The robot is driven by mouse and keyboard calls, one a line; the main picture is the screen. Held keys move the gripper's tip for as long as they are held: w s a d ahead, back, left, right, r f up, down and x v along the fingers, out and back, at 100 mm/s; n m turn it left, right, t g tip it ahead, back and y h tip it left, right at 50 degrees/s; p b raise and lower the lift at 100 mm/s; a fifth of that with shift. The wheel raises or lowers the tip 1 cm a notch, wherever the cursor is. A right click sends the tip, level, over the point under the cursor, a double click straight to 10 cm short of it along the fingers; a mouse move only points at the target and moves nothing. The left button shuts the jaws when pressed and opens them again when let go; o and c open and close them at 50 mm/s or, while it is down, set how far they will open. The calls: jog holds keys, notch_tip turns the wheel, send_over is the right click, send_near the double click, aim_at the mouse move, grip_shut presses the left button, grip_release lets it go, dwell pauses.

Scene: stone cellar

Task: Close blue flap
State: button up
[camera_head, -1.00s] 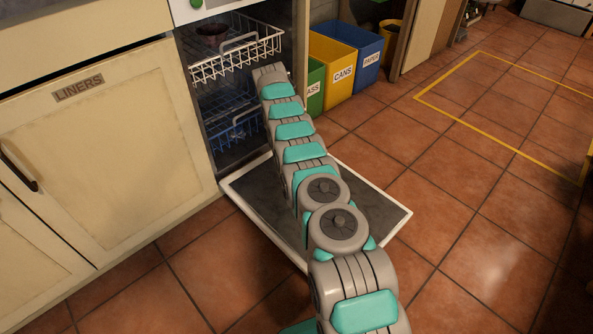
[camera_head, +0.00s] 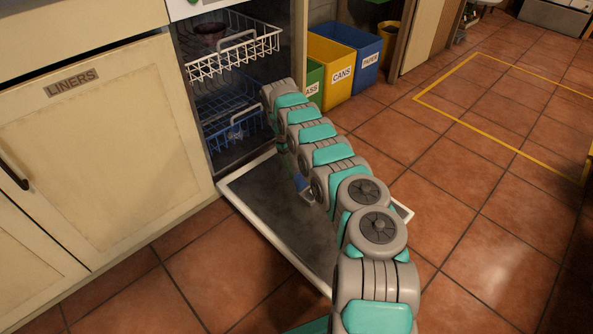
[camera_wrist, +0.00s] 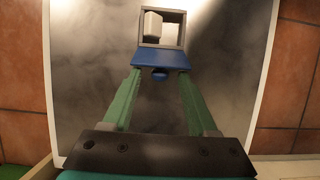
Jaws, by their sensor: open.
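The blue flap (camera_wrist: 160,61) stands open at the near edge of a small grey square dispenser (camera_wrist: 145,44) on the inside of the lowered dishwasher door. A dark blue knob sits at the flap's near edge. The dispenser's opening shows, with a pale block in it. In the head view the flap (camera_head: 303,188) shows beside my arm. My gripper (camera_wrist: 161,76) is open, its green fingers apart, with tips near the flap's two near corners. I cannot tell whether they touch it. In the head view my arm hides most of the gripper.
The dishwasher door (camera_head: 262,210) lies open over the tiled floor. Above and behind it are a white upper rack (camera_head: 235,62) and a blue lower rack (camera_head: 228,115). Recycling bins (camera_head: 338,65) stand to the right of the dishwasher. A cream cabinet (camera_head: 110,150) is on the left.

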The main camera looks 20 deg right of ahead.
jog(key=shift+s+f, duration=0.1)
jog(key=shift+f, duration=0.2)
jog(key=shift+c, duration=0.4)
grip_shut()
